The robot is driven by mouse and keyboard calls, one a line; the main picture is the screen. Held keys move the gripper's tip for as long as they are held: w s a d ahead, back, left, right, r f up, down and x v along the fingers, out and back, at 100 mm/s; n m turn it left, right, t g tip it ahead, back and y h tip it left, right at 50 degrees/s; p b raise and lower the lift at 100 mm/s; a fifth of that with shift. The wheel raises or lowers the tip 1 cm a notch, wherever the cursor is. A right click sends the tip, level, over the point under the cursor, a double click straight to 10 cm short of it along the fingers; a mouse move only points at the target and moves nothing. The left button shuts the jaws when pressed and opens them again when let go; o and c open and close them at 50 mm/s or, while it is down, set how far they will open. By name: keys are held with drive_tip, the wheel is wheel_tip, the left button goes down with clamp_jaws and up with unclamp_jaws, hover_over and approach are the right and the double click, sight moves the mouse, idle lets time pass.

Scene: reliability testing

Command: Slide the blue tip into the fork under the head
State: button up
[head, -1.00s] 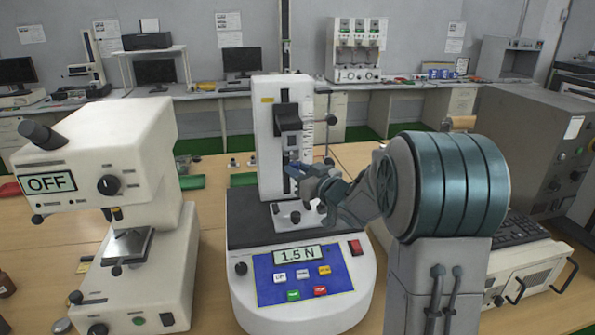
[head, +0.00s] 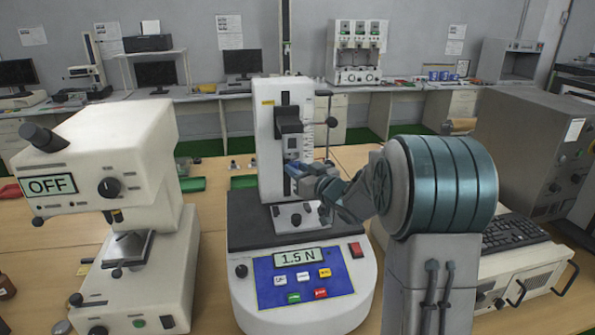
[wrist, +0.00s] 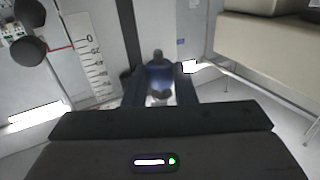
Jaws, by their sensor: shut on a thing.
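The test stand's white column (head: 265,150) rises behind its base (head: 300,300), whose display reads 1.5 N. The dark head (head: 288,122) sits on the column, with a grey fitting (head: 291,146) under it; its fork slot is too small to make out. My gripper (head: 297,172) is just below this fitting, close to the column's front. In the wrist view, my gripper (wrist: 160,88) is shut on the blue tip (wrist: 160,74), a dark blue piece with a round knob, between the two fingers. In the head view the fingers mostly hide the tip. Contact with the fork cannot be told.
A lower clamp (head: 297,214) with knobs stands on the base beneath my gripper. A white tester marked OFF (head: 110,190) stands to the left. A grey cabinet (head: 535,150) and a keyboard (head: 512,232) are to the right. A ruled scale (wrist: 92,60) runs along the column.

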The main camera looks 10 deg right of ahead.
sight(295, 163)
drive_tip(key=shift+w, duration=0.1)
idle(0.3)
drive_tip(key=shift+w, duration=0.7)
drive_tip(key=shift+w, duration=0.2)
drive_tip(key=shift+w, duration=0.65)
drive_tip(key=o, duration=1.1)
drive_tip(key=shift+c, duration=0.2)
